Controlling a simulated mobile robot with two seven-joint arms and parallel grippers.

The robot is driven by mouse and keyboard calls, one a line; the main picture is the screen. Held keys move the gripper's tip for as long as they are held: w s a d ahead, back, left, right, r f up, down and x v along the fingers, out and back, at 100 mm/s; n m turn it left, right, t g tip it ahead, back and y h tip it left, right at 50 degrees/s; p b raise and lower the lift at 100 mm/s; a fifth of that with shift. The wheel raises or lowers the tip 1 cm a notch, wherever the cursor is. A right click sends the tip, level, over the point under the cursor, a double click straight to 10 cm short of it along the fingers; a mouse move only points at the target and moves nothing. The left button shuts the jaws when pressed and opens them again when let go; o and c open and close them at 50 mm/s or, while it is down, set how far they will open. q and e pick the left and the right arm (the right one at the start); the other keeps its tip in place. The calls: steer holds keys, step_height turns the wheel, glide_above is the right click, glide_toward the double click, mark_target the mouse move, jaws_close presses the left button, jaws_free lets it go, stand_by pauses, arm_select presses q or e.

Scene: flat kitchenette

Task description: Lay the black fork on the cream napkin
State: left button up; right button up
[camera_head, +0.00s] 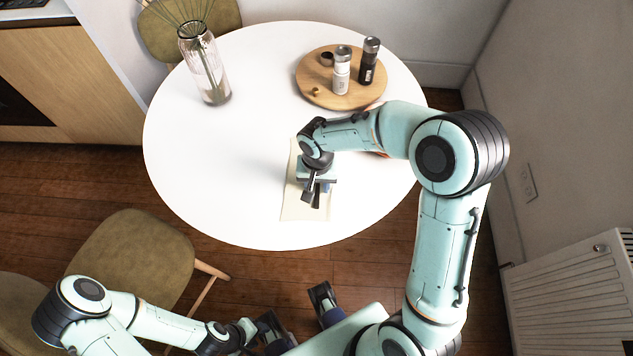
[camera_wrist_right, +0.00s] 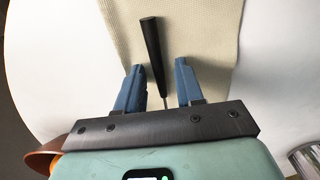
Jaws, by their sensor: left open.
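The cream napkin (camera_head: 292,205) lies on the white round table near its front edge; it also fills the middle of the right wrist view (camera_wrist_right: 215,40). The black fork (camera_wrist_right: 151,45) lies over the napkin in the right wrist view, its dark handle pointing away and its thin metal neck running back between my fingers. Its tines are hidden by my gripper. My right gripper (camera_wrist_right: 159,82) is open around the neck, with a gap on both sides; in the head view it is low over the napkin (camera_head: 316,197). My left gripper (camera_head: 297,313) is open and empty, off the table's front edge.
A round wooden tray (camera_head: 315,95) holds a white grinder (camera_head: 341,75), a black grinder (camera_head: 369,63) and small items. A glass vase (camera_head: 205,70) stands at the back left. An orange-brown item (camera_wrist_right: 42,158) and a shiny metal object (camera_wrist_right: 308,158) flank my right gripper. The table's left is clear.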

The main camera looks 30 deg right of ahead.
step_height(320, 180, up, 13)
steer(key=p, duration=0.2)
stand_by(0.6)
